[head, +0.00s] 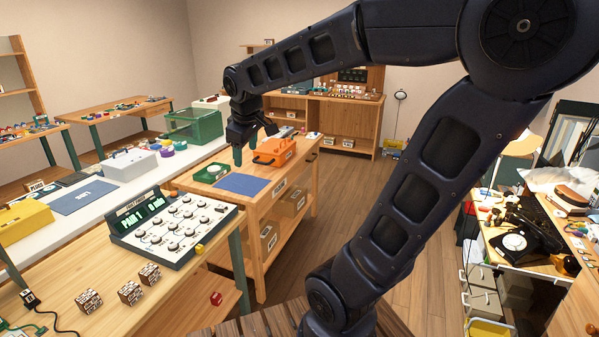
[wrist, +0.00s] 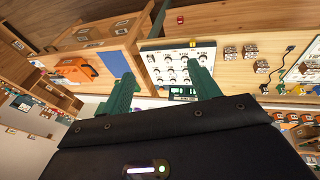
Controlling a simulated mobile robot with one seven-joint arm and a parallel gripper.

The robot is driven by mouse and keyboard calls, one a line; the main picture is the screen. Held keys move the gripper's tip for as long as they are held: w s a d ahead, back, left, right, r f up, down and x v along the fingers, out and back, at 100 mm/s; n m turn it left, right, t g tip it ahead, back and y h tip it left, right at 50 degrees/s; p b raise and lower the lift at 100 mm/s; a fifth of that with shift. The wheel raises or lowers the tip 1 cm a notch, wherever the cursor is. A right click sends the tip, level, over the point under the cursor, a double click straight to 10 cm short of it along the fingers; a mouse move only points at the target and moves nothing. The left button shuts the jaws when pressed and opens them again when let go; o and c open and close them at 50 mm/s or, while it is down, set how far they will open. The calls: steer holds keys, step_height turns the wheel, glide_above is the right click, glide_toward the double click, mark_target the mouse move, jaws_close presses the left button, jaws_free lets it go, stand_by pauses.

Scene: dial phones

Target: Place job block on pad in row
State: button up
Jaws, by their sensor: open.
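Three brown-and-white patterned blocks (head: 130,293) stand in a row on the front wooden bench, below the dial console (head: 170,227). Patterned blocks (wrist: 262,66) also show at the right in the wrist view. A flat blue pad (head: 241,184) lies bare on the wooden cart; another blue mat (head: 84,197) lies on the white table. I cannot tell which block or pad the task names. My gripper (head: 254,148) is open and empty, its green fingers pointing down over the cart by the orange box. It also shows in the wrist view (wrist: 160,67), fingers apart.
The orange box (head: 274,151) and a green tray (head: 211,172) stand on the cart. A cable (head: 48,312) runs at the bench's left. A cluttered phone desk (head: 560,275) stands right.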

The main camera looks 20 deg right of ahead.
steer(key=s+d+f+m, duration=0.3)
steer(key=s+d+m, duration=0.6)
steer(key=s+d, duration=0.2)
steer(key=shift+d+f, duration=0.15)
steer(key=shift+f, duration=0.2)
